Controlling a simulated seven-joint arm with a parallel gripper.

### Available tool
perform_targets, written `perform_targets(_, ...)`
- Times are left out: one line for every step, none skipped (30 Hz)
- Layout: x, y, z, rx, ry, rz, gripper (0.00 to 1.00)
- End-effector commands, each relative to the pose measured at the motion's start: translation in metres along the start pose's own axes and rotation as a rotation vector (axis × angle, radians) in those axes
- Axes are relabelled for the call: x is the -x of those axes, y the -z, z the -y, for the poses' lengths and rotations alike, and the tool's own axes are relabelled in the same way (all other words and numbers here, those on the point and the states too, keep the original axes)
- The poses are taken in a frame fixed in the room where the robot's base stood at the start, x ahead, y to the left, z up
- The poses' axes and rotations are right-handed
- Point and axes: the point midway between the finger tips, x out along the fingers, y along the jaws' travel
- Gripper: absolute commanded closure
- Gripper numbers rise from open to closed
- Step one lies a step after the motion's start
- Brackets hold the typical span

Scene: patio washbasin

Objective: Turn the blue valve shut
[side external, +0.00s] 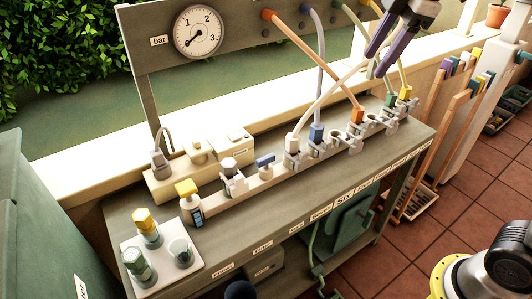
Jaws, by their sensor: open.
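The blue valve (265,161) is a small pale body with a flat blue lever on top. It stands on the bench rail left of the middle in the side external view. Its lever appears to lie roughly along the rail. My gripper (376,64) is at the top right, with two dark purple fingers spread apart and pointing down. Nothing covers the valve's lever.
A grey knob fitting (232,172) stands left of the valve; a white hose connector (292,145) stands right. Blue (317,131), orange and other hose connectors continue along the rail, their hoses rising near my gripper. A pressure gauge (198,31) is on the back panel. The bench front (270,215) is clear.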

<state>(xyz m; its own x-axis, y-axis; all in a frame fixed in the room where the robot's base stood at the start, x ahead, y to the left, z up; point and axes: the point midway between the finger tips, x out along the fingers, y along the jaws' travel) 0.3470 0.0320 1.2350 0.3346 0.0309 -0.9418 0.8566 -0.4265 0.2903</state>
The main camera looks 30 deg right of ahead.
Motion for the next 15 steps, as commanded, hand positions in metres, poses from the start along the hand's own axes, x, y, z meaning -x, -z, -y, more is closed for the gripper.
perform_targets(-0.01, 0.014, -0.015, 0.053, 0.022, 0.008, 0.49)
perform_targets(-0.015, 0.021, -0.022, 0.085, 0.033, 0.011, 0.49)
perform_targets(-0.023, 0.031, -0.032, 0.126, 0.049, 0.015, 0.49)
perform_targets(-0.029, 0.038, -0.038, 0.154, 0.061, 0.019, 0.49)
perform_targets(-0.036, 0.046, -0.045, 0.183, 0.072, 0.021, 0.49)
perform_targets(-0.046, 0.055, -0.053, 0.22, 0.088, 0.026, 0.49)
perform_targets(-0.054, 0.062, -0.058, 0.244, 0.101, 0.029, 0.49)
perform_targets(-0.063, 0.07, -0.063, 0.268, 0.112, 0.031, 0.49)
perform_targets(-0.076, 0.079, -0.069, 0.298, 0.131, 0.036, 0.49)
perform_targets(-0.086, 0.086, -0.073, 0.318, 0.143, 0.039, 0.49)
perform_targets(-0.097, 0.093, -0.076, 0.337, 0.156, 0.041, 0.49)
perform_targets(-0.112, 0.101, -0.081, 0.358, 0.173, 0.046, 0.49)
perform_targets(-0.123, 0.107, -0.083, 0.37, 0.186, 0.05, 0.49)
perform_targets(-0.135, 0.113, -0.084, 0.381, 0.199, 0.053, 0.49)
perform_targets(-0.15, 0.121, -0.086, 0.39, 0.215, 0.059, 0.49)
